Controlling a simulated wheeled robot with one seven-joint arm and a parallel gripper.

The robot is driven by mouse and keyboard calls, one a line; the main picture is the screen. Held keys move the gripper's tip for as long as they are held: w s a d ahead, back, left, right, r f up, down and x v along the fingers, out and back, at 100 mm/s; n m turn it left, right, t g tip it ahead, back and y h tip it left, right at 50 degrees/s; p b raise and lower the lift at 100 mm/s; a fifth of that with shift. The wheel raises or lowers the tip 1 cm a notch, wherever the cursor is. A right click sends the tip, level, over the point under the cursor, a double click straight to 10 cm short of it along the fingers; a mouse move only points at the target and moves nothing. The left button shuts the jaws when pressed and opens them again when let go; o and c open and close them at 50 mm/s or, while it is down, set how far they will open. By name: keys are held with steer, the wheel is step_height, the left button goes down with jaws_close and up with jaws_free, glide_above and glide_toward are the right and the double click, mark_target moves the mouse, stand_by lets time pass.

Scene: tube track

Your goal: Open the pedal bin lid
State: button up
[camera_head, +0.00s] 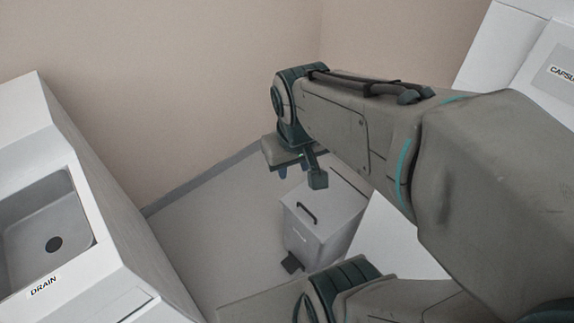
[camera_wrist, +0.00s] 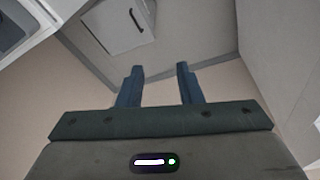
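The pedal bin (camera_head: 318,232) is a light grey box standing on the floor. Its lid (camera_head: 325,200) looks closed and carries a dark handle (camera_head: 306,213). A dark pedal (camera_head: 292,264) sticks out at its foot. In the wrist view the bin (camera_wrist: 120,28) is at the top left, with the handle (camera_wrist: 136,20) on its lid. My gripper (camera_head: 292,172) is above and apart from the bin in the head view. In the wrist view my gripper (camera_wrist: 160,72) has its two fingers apart with nothing between them. My arm hides part of the bin's surroundings.
A white counter with a sink (camera_head: 50,235) and a DRAIN label (camera_head: 44,287) stands at the left. A white unit (camera_head: 520,50) with a partly seen label is at the upper right. Bare floor (camera_head: 205,235) lies between counter and bin. Walls meet behind the bin.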

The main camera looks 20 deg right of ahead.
mark_target(307, 210)
steer(key=w+d+f+n+b, duration=0.1)
steer(key=w+d+f+b, duration=0.3)
steer(key=f+b, duration=0.6)
steer(key=w+d+f+n+g+h+b, duration=0.1)
steer(key=w+d+f+b, duration=0.3)
steer(key=f, duration=1.8)
steer(key=w+d+f+n+g+b, duration=0.1)
steer(key=w+d+f+b, duration=0.3)
steer(key=f+b, duration=1.2)
steer(key=shift+w+d+f+n+h+b, duration=0.1)
steer(key=shift+w+f+n+b, duration=0.1)
steer(key=shift+w, duration=0.55)
steer(key=shift+w+d+f+n+h+b, duration=0.1)
steer(key=shift+w+f, duration=0.05)
steer(key=shift+w, duration=0.6)
steer(key=shift+w+d+f+n+h+b, duration=0.1)
steer(key=shift+w+f, duration=0.1)
steer(key=shift+w, duration=0.55)
jaws_close()
